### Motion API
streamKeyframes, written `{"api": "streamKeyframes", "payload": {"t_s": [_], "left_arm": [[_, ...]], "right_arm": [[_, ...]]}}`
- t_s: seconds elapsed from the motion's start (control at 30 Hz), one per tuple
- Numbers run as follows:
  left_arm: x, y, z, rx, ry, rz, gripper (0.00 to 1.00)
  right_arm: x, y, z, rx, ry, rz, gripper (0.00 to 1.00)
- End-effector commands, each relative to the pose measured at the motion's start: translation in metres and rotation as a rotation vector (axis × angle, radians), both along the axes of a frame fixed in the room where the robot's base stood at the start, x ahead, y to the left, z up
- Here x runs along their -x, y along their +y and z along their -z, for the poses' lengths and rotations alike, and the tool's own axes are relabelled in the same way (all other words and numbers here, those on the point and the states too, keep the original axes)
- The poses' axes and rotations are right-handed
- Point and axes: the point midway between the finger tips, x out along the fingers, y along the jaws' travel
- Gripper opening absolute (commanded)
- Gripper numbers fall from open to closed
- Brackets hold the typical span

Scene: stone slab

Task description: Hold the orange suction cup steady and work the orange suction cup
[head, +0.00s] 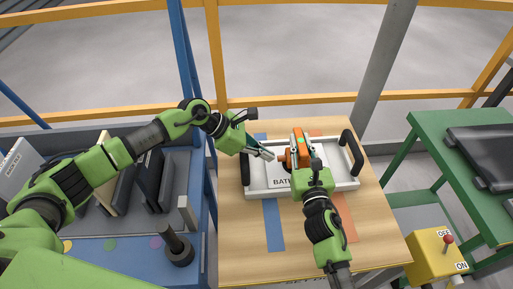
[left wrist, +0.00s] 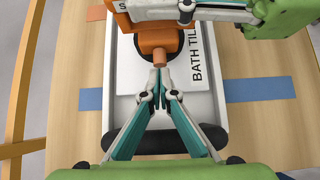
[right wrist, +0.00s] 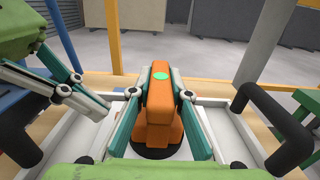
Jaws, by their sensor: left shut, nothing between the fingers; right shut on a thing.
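The orange suction cup (head: 299,147) stands upright on a white slab marked "BATH TILE" (left wrist: 206,50). My right gripper (right wrist: 160,88) is shut on the cup's orange handle, one finger on each side. A green dot shows on the handle's near face, and a black pad (right wrist: 158,150) lies beneath it. In the left wrist view a short, paler orange peg (left wrist: 160,58) sticks out of the cup (left wrist: 155,35) toward my left gripper. My left gripper (left wrist: 159,84) is shut and empty, its tips right by the peg; I cannot tell whether they touch it.
The slab lies in a white tray (head: 262,189) with black handles (head: 351,147) on a wooden table (head: 235,240) with blue and orange strips. A blue bench is at left. A green table (head: 460,125) and yellow switch box (head: 437,255) are at right.

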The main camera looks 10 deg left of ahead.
Motion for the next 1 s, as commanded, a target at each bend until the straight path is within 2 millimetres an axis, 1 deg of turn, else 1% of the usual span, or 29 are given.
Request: {"api": "streamKeyframes", "payload": {"t_s": [0.13,0.47,0.7,1.0], "left_arm": [[-0.001,-0.005,0.006,0.0,0.001,0.0,0.0],[-0.002,-0.006,0.006,0.0,0.0,0.0,0.0],[-0.009,-0.027,0.006,0.001,0.0,0.0,0.0],[-0.009,-0.03,0.005,0.006,-0.002,0.001,0.0]], "right_arm": [[0.0,0.0,0.001,0.001,0.002,0.001,0.0],[0.0,0.0,0.001,0.001,0.002,0.001,0.0],[0.001,0.001,0.001,0.001,0.002,-0.001,0.0],[0.002,0.005,0.001,-0.003,0.001,-0.009,0.0]]}}
